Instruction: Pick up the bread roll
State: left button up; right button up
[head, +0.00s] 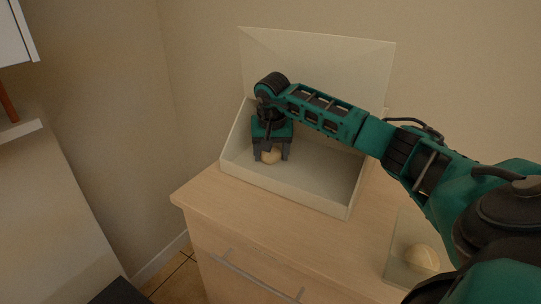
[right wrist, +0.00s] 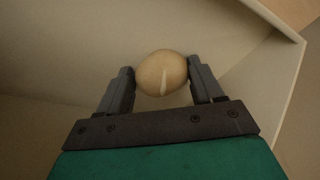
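A small round tan bread roll (head: 271,156) with a pale score mark lies inside the pale box (head: 310,189), towards its left end. My right gripper (head: 271,158) reaches down into the box with one finger on each side of the roll. In the right wrist view, the bread roll (right wrist: 162,72) sits between the fingertips of the right gripper (right wrist: 161,72). I see no clear grip. My left gripper is out of view.
The box's lid (head: 320,62) stands open at the back. The box rests on a wooden cabinet (head: 200,200) with a drawer handle (head: 257,276). A second round tan item (head: 422,258) sits at the cabinet's right, partly near my arm. The box's right half is empty.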

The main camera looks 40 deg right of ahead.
jog(key=c, duration=0.7)
jog(key=shift+r, duration=0.1)
jog(key=shift+s+a+r, duration=0.1)
jog(key=shift+a+r, duration=0.3)
jog(key=shift+r, duration=0.1)
notch_tip(320, 180, up, 6)
jog(key=shift+p, duration=0.6)
jog(key=s+a, duration=0.1)
jog(key=a, duration=0.5)
jog(key=s+a, duration=0.2)
jog(key=a, duration=0.4)
jog(key=s+a, duration=0.2)
jog(key=a, duration=0.4)
jog(key=shift+s+a, duration=0.15)
jog(key=shift+s, duration=0.05)
